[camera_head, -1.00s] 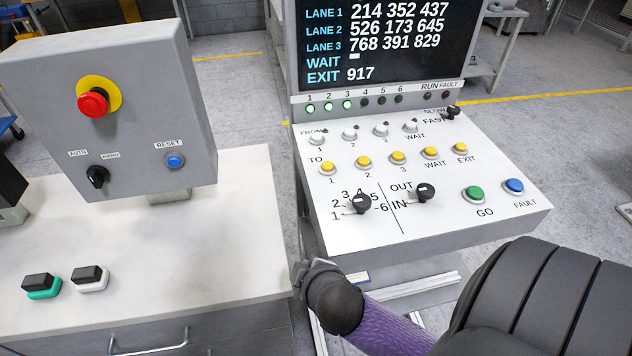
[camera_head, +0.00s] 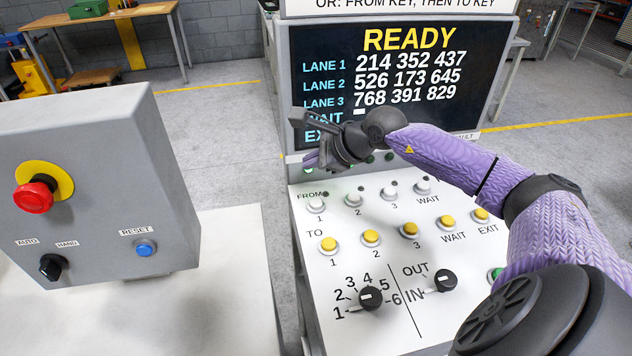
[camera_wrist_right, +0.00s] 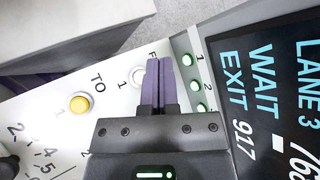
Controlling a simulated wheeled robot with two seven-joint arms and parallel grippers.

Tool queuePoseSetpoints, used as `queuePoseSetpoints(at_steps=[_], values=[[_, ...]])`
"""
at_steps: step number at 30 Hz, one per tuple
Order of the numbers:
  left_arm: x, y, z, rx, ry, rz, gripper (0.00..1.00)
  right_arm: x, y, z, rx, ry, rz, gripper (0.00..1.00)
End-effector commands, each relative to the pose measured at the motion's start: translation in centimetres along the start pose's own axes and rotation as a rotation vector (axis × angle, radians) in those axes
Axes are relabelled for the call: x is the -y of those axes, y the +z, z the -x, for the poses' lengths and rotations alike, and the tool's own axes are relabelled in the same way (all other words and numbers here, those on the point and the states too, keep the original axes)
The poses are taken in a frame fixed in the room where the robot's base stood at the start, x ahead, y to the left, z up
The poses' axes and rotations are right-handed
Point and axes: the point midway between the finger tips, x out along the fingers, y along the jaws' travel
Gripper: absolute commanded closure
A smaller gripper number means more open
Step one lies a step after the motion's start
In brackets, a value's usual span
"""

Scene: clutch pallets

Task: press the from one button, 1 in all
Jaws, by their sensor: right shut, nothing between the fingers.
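The white from one button (camera_head: 316,204) sits at the left end of the FROM row on the sloped white panel (camera_head: 330,268). In the right wrist view the same white button (camera_wrist_right: 138,77) lies just left of the fingers, partly covered by them. My right gripper (camera_head: 312,160) is above the panel's upper left edge, in front of the screen, beyond the button in the head view. In the right wrist view its fingers (camera_wrist_right: 161,64) are together with nothing between them. Contact with the button does not show. My left gripper is not in view.
Other white buttons, yellow TO buttons (camera_head: 371,237) and black knobs (camera_head: 371,298) share the panel. The screen (camera_head: 383,66) reads READY and stands behind the gripper. A grey box with a red stop button (camera_head: 34,198) is at left.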

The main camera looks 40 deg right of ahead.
Motion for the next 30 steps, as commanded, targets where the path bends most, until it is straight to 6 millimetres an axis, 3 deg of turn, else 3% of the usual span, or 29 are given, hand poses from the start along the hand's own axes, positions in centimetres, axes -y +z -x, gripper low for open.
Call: queuePoseSetpoints(at_steps=[5, 17, 30], values=[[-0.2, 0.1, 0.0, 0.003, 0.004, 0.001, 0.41, 0.9, -1.3, 0.8, -0.076, -0.004, 0.05, 1.0], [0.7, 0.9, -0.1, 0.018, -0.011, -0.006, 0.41, 0.8, -1.5, 0.6, -0.077, -0.002, 0.05, 1.0], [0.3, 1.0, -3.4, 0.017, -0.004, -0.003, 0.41, -1.8, -4.5, -2.9, -0.076, 0.0, 0.047, 1.0]])
